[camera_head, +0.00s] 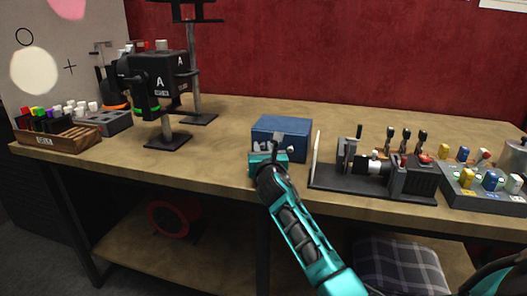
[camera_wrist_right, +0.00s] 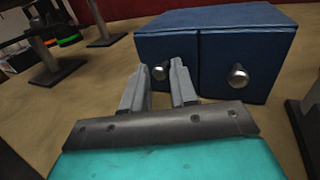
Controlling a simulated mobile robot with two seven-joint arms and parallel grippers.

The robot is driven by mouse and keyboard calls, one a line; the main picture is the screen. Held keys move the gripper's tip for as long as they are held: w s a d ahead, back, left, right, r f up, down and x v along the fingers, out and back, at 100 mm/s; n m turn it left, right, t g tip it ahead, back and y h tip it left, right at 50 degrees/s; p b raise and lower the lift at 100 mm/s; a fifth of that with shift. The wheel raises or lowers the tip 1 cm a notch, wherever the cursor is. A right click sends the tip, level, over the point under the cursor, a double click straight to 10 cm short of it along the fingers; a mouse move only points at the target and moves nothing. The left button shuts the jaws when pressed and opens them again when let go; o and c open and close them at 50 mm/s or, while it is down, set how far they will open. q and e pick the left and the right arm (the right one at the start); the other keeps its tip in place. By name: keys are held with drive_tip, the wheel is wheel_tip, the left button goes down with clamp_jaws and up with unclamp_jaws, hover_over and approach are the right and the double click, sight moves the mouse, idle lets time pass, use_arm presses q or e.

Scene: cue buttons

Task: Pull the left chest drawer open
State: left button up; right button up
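The blue chest (camera_head: 282,127) stands near the table's front edge and has two drawers side by side, each with a round metal knob. In the right wrist view the left drawer (camera_wrist_right: 165,46) is flush with the chest front, and its knob (camera_wrist_right: 160,72) shows between my fingertips. The right drawer's knob (camera_wrist_right: 238,76) is clear of the fingers. My right gripper (camera_head: 266,148) is at the chest front, its fingers apart on either side of the left knob; it also shows in the right wrist view (camera_wrist_right: 160,67). I cannot tell if they touch it. My left gripper is not in view.
Right of the chest stands a black fixture (camera_head: 372,180) with a pale upright panel and levers, then a grey box of coloured buttons (camera_head: 487,190). To the left are a black device on a stand (camera_head: 158,75) and a wooden tray (camera_head: 62,143). The table left of the chest is clear.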

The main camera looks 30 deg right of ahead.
drive_tip(key=shift+c, duration=0.3)
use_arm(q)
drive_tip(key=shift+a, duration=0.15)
use_arm(e)
clamp_jaws()
drive_tip(key=shift+s+a, duration=0.15)
drive_tip(key=shift+a, duration=0.05)
drive_tip(key=shift+s+a+r+p, duration=0.2)
drive_tip(key=shift+s+a+p, duration=0.8)
drive_tip(key=shift+a+p, duration=0.15)
drive_tip(key=s+a, duration=0.1)
drive_tip(key=a, duration=0.1)
drive_tip(key=s+a+p, duration=0.1)
drive_tip(key=s, duration=0.1)
drive_tip(key=shift+s+a+f+p, duration=0.15)
drive_tip(key=shift+a+p, duration=0.15)
drive_tip(key=shift+a, duration=0.1)
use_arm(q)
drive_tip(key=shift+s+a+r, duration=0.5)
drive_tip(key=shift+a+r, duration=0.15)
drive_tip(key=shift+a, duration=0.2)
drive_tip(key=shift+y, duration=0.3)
use_arm(e)
drive_tip(key=shift+o, duration=0.3)
unclamp_jaws()
